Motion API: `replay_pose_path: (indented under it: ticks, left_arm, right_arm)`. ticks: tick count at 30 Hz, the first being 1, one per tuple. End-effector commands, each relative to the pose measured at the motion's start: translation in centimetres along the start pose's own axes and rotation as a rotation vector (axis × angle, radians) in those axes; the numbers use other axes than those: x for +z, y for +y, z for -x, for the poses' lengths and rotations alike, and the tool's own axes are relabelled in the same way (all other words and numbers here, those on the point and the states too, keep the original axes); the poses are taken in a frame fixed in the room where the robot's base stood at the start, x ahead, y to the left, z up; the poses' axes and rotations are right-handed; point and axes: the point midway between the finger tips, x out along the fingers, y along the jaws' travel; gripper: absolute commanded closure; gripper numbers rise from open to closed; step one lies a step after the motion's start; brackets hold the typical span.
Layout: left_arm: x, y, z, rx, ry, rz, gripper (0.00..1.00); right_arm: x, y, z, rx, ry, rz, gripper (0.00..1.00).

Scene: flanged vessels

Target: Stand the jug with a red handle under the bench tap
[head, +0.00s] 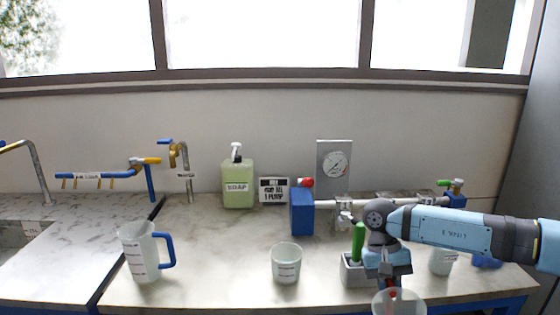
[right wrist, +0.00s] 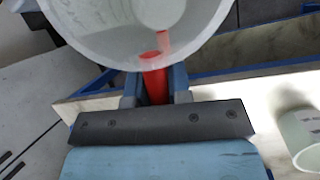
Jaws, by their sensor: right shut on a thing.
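The jug with a red handle (head: 408,306) is at the bottom edge of the head view, partly cut off, in front of the bench. Its pale round body (right wrist: 120,40) fills the top of the right wrist view. My right gripper (right wrist: 154,88) is shut on its red handle (right wrist: 152,62). In the head view this gripper (head: 390,285) points down at the jug. A brass tap with a blue lever (head: 187,172) stands at the back of the bench, left of the soap bottle; its small label is too small to read. My left gripper is out of view.
A blue-handled jug (head: 141,252) stands front left, below the tap. A white cup (head: 286,263), a grey holder with a green handle (head: 353,270) and another cup (head: 441,261) stand along the front. A soap bottle (head: 238,185) is at the back. The bench between is clear.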

Motion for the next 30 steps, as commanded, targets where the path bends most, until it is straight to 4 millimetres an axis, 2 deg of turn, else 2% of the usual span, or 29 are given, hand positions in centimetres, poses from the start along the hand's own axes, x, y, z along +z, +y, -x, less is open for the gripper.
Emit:
replay_pose_path:
  ticks: [5,6,17,24,30]
  left_arm:
    - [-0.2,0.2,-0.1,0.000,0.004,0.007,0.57]
    - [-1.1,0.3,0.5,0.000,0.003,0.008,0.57]
    - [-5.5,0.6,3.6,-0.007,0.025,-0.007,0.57]
    - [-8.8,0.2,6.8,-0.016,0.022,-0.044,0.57]
    - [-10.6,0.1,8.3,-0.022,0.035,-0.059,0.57]
  right_arm:
    - [-0.2,0.3,-1.8,0.075,0.040,0.179,1.00]
    - [0.6,0.4,-1.1,0.072,0.035,0.183,1.00]
    - [5.5,0.8,0.8,0.071,0.016,0.202,1.00]
    - [10.5,2.2,3.4,0.069,0.018,0.199,1.00]
    - [13.0,3.3,4.7,0.068,0.031,0.181,1.00]
